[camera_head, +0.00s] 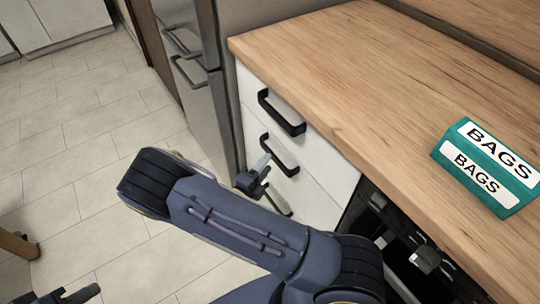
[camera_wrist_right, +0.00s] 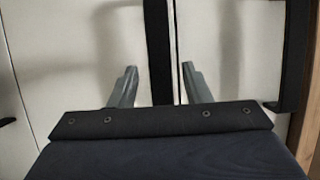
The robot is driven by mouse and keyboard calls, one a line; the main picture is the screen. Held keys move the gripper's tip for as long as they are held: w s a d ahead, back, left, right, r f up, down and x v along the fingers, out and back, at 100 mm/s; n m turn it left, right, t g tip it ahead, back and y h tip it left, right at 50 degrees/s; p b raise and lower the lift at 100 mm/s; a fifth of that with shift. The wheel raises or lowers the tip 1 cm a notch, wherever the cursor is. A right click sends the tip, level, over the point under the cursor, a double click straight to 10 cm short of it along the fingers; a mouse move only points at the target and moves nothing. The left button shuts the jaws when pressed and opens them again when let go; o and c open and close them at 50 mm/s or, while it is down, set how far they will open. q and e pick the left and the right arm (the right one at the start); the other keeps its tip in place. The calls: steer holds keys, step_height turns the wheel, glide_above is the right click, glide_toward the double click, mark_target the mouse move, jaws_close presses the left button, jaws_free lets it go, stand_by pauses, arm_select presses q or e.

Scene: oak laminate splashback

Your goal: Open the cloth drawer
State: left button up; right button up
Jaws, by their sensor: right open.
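White drawer fronts (camera_head: 318,199) with black bar handles stand under the wooden counter; no label marks which is the cloth drawer. The top handle (camera_head: 281,112) and the second handle (camera_head: 279,155) show clearly. My right gripper (camera_head: 267,180) is at the drawer fronts, just below the second handle in the head view. In the right wrist view my right gripper (camera_wrist_right: 160,85) is open, with a black vertical handle bar (camera_wrist_right: 159,45) between its fingers; contact cannot be told. The drawers look closed. Part of my left gripper (camera_head: 72,297) shows at the bottom left edge, its jaws unclear.
A steel fridge-like appliance (camera_head: 200,75) is left of the drawers. A dark open bay (camera_head: 400,240) lies to their right. The tiled floor (camera_head: 75,150) in front of the drawers is largely clear.

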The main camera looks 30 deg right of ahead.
mark_target(273, 159)
steer(key=x, duration=0.5)
steer(key=shift+s, duration=0.1)
steer(key=shift+c, duration=0.2)
jaws_close()
